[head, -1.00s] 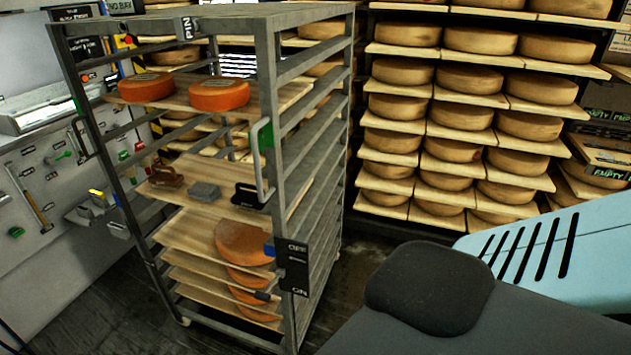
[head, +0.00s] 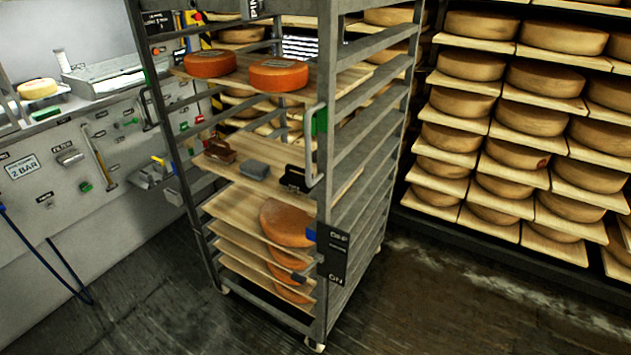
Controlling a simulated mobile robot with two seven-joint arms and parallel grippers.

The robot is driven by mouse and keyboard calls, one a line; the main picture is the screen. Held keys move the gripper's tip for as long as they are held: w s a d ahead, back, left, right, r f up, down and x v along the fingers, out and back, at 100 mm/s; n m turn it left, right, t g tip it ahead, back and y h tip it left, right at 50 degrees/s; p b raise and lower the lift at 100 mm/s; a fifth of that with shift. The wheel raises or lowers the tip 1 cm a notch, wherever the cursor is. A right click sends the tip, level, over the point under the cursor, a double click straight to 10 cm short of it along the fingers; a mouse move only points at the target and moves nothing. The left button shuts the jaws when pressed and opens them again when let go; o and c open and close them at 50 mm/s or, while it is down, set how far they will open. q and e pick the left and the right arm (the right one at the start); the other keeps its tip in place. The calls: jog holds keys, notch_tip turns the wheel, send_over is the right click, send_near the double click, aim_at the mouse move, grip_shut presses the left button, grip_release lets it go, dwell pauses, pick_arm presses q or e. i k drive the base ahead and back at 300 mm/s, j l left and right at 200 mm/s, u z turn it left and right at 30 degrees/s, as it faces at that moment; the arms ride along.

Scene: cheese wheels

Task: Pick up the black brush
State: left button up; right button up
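The black brush (head: 293,178) lies on a wooden board (head: 268,187) at mid height in the grey metal rack (head: 328,130). It is at the board's right front, close to the rack's front right post. A grey block (head: 254,170) lies left of it, and a brown brush (head: 219,152) lies further left on the same board. Neither of my grippers is in view.
A light metal handle (head: 316,150) with a green part stands at the rack's front post near the brush. Orange cheese wheels (head: 279,75) sit on the board above. Cheese shelves (head: 500,150) line the right. Dark floor (head: 430,310) is clear in front.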

aim_at(291, 180)
jog(key=i+j+z, duration=0.1)
jog(key=j, duration=0.35)
jog(key=i+j+z, duration=0.1)
jog(key=i+j, duration=0.2)
jog(key=j, duration=0.15)
jog(key=i+j+z, duration=0.1)
jog(key=j, duration=0.4)
jog(key=i+j+z, duration=0.1)
jog(key=j, duration=0.35)
jog(key=i+j+z, duration=0.1)
jog(key=j, duration=0.45)
jog(key=i+j+z, duration=0.1)
jog(key=i+j, duration=0.15)
jog(key=j, duration=0.25)
jog(key=i+j+z, duration=0.1)
jog(key=j, duration=0.4)
